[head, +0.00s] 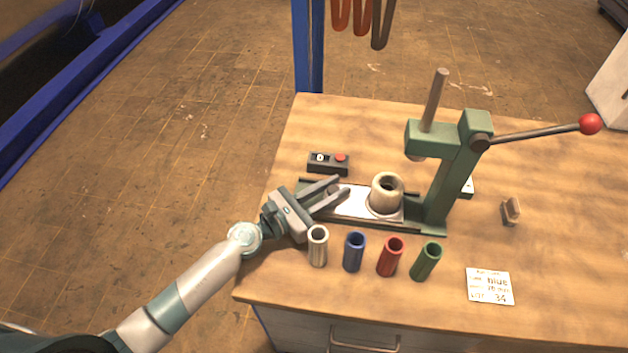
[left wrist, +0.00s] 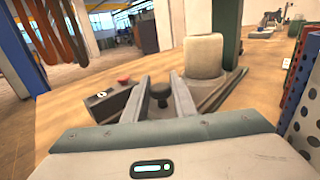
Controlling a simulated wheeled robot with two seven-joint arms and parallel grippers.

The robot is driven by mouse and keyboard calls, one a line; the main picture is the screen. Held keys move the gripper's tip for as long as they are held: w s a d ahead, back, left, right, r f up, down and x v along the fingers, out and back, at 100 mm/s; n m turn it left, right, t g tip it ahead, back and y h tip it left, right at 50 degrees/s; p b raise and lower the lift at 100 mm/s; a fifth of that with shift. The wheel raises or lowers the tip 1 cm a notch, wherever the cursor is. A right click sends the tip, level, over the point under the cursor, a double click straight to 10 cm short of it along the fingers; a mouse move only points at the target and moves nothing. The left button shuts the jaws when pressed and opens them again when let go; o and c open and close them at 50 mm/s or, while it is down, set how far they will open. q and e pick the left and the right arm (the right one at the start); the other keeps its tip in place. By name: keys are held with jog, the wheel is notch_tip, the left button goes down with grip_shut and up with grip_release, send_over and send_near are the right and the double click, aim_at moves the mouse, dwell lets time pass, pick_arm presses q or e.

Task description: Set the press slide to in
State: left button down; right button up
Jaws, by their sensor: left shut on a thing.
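The green arbor press (head: 455,165) stands on the wooden bench, with its red-knobbed lever (head: 590,124) reaching right. Its pale slide plate (head: 350,204) lies on the rail at the press's base and carries a cream cylindrical holder (head: 387,195), which stands to the left of the ram (head: 416,156). My left gripper (head: 338,189) is at the slide's left end. In the left wrist view its fingers (left wrist: 160,92) are shut on a dark slide knob (left wrist: 160,96), with the holder (left wrist: 203,57) just beyond. My right gripper is not in view.
A control box (head: 328,162) with a red button lies behind my left gripper. White (head: 318,246), blue (head: 354,252), red (head: 390,257) and green (head: 426,262) sleeves stand in front of the rail.

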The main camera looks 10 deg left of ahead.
pick_arm(q)
jog(key=shift+d, duration=0.1)
jog(key=c, duration=1.5)
grip_release()
jog(key=shift+o, duration=0.2)
jog(key=shift+s, duration=0.1)
jog(key=shift+s+a+f, duration=0.15)
jog(key=shift+s+a, duration=0.15)
jog(key=shift+a, duration=0.15)
jog(key=b+v, duration=0.4)
jog(key=v, duration=0.6)
jog(key=shift+s+a+f+b, duration=0.15)
jog(key=shift+s+b, duration=0.15)
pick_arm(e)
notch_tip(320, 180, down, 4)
pick_arm(q)
jog(key=v, duration=0.1)
jog(key=b+v, duration=0.1)
jog(key=v, duration=0.1)
jog(key=b+v, duration=0.1)
jog(key=v, duration=0.1)
jog(key=shift+r, duration=0.25)
jog(key=shift+s+a+r+b, duration=0.1)
jog(key=shift+s+a+b, duration=0.1)
jog(key=shift+a+b, duration=0.1)
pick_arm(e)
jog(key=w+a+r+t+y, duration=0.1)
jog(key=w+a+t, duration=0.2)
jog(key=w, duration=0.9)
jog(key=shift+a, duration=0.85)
